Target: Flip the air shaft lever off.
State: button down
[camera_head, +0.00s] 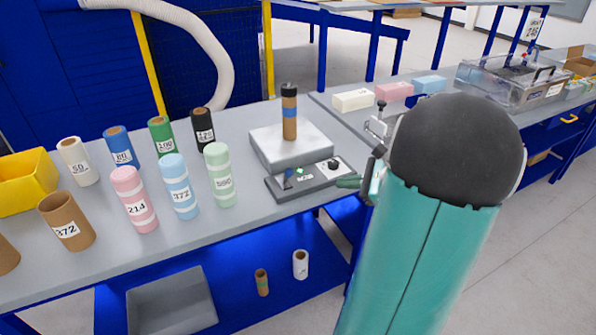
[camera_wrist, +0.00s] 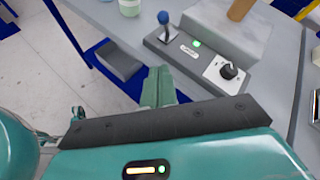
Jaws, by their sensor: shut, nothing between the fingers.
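The air shaft lever (camera_head: 288,174) has a blue knob and stands at the left end of a grey control box (camera_head: 306,188) on the bench. In the wrist view the lever (camera_wrist: 163,22) stands upright, with a lit green light (camera_wrist: 197,44) and a black rotary knob (camera_wrist: 229,71) to its right. My gripper (camera_head: 346,182) is just right of the box in the head view. In the wrist view my gripper (camera_wrist: 157,74) is shut and empty, below the lever in the picture and apart from it.
Behind the box a grey block (camera_head: 262,144) bears an upright brown roll (camera_head: 290,118) with a blue band. Several coloured rolls, such as a green one (camera_head: 219,176), stand left of the box. A small clamp-like fixture (camera_head: 379,122) is near my arm.

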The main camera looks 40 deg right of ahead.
jog(key=shift+w+d+f+m, duration=0.15)
jog(key=shift+d+m, duration=0.15)
jog(key=shift+d, duration=0.25)
send_near(286, 177)
notch_tip(286, 177, down, 2)
jog(key=w, duration=0.2)
jog(key=shift+w+a, duration=0.45)
jog(key=shift+w, duration=0.2)
